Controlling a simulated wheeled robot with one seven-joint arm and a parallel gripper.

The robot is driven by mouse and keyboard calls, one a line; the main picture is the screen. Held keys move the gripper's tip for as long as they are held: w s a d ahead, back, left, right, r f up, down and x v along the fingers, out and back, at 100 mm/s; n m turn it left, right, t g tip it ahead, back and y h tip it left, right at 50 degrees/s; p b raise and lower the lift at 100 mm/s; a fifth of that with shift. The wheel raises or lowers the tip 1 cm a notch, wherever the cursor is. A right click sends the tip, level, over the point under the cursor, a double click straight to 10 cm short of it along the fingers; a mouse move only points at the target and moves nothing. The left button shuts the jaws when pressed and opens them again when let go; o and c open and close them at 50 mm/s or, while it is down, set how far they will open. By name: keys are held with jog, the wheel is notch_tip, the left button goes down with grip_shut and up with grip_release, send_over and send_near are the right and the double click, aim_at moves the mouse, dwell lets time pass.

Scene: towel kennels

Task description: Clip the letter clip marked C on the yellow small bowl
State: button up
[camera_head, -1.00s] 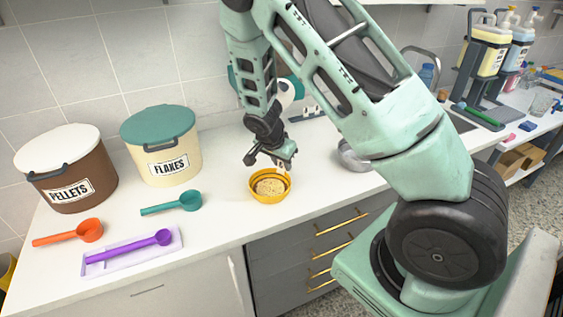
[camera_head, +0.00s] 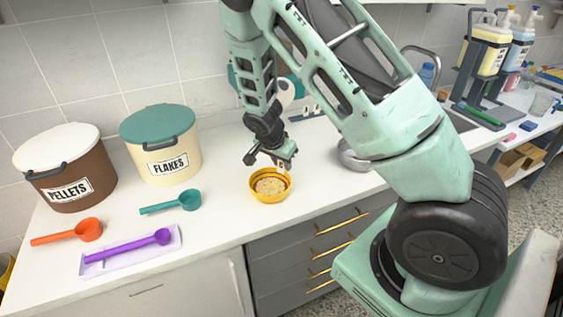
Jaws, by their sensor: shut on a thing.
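The yellow small bowl (camera_head: 270,198) stands on the white counter and holds pale, grainy food. My gripper (camera_head: 283,166) is just above the bowl's back right rim, pointing down. It is shut on a small pale clip (camera_head: 284,168), which hangs at or near the rim. The clip's letter is too small to read, and I cannot tell whether it touches the rim. More small pale clips (camera_head: 309,112) stand in a row at the back of the counter, partly behind my arm.
Brown PELLETS (camera_head: 92,187) and cream FLAKES (camera_head: 184,165) tubs stand at the back left. Teal (camera_head: 188,201), orange (camera_head: 86,231) and purple (camera_head: 160,237) scoops lie in front of them. A metal bowl (camera_head: 352,160) is right of the yellow bowl.

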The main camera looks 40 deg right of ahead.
jog(key=o, duration=1.5)
jog(key=shift+r, duration=0.15)
jog(key=shift+r+p, duration=1.6)
jog(key=shift+r, duration=0.75)
